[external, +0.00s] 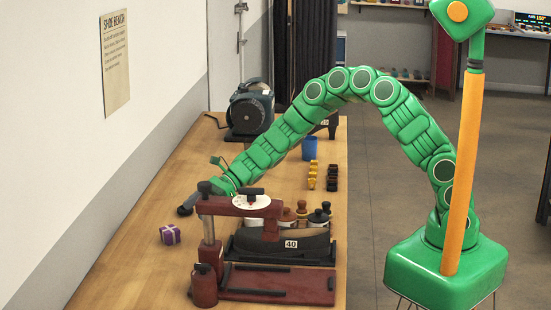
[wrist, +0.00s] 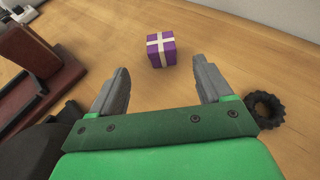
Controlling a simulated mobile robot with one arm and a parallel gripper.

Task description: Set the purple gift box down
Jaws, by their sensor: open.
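The purple gift box (external: 170,234) with a white ribbon sits upright on the wooden bench, left of the dark red press in the external view. It also shows in the wrist view (wrist: 161,51), beyond my fingertips and about centred between them. My gripper (wrist: 162,82) is open and empty, with its two grey fingers apart and the box not touching them. In the external view my gripper (external: 187,209) is low over the bench behind the box, partly hidden by the press.
The dark red press (external: 265,285) stands right of the box. Bench around the box is bare.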

